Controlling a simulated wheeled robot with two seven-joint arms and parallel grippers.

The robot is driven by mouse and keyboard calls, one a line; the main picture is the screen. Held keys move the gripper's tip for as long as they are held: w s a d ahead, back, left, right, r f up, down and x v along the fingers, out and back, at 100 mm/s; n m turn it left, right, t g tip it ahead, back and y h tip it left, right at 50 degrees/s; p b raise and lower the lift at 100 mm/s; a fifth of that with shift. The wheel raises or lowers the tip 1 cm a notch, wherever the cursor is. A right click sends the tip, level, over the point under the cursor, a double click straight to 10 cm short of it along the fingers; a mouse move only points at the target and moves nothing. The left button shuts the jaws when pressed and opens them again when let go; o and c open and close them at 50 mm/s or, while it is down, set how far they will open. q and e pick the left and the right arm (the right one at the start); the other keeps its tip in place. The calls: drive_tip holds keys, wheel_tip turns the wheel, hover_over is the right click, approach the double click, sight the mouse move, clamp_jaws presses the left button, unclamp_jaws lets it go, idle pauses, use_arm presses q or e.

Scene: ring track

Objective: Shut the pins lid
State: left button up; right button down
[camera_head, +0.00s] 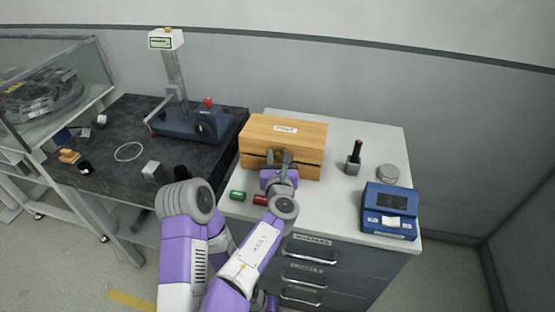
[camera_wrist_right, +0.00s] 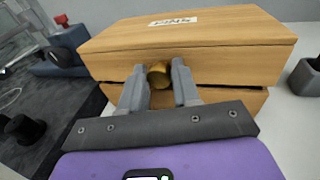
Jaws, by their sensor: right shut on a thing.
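The pins box (camera_head: 252,161) is a wooden box on the light-topped drawer cabinet. Its lid (camera_head: 284,128) carries a label that reads PINS in the right wrist view, where the lid (camera_wrist_right: 200,36) fills the upper part. A dark gap shows between the lid and the box body (camera_wrist_right: 236,97), so the lid looks slightly raised. My right gripper (camera_head: 278,160) is at the front of the box. In the right wrist view its fingers (camera_wrist_right: 158,80) are closed around a round brass knob (camera_wrist_right: 159,75) on the lid's front. My left gripper is not in view.
A green cylinder (camera_head: 237,195) and a red one (camera_head: 260,199) lie before the box. A dark stamp-like tool (camera_head: 354,158), a round grey tin (camera_head: 388,173) and a blue device (camera_head: 390,209) stand to the right. A blue-based stand (camera_head: 188,122) is on the dark table at left.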

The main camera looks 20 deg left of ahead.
drive_tip(key=shift+w+d+f, duration=0.15)
drive_tip(key=shift+d+f, duration=0.15)
drive_tip(key=shift+f, duration=0.35)
drive_tip(key=c, duration=0.9)
unclamp_jaws()
drive_tip(key=shift+r, duration=0.1)
wheel_tip(320, 180, up, 11)
drive_tip(key=p, duration=0.6)
drive_tip(key=shift+s+a+p, duration=0.25)
drive_tip(key=shift+a+p, duration=0.15)
drive_tip(key=shift+a, duration=0.05)
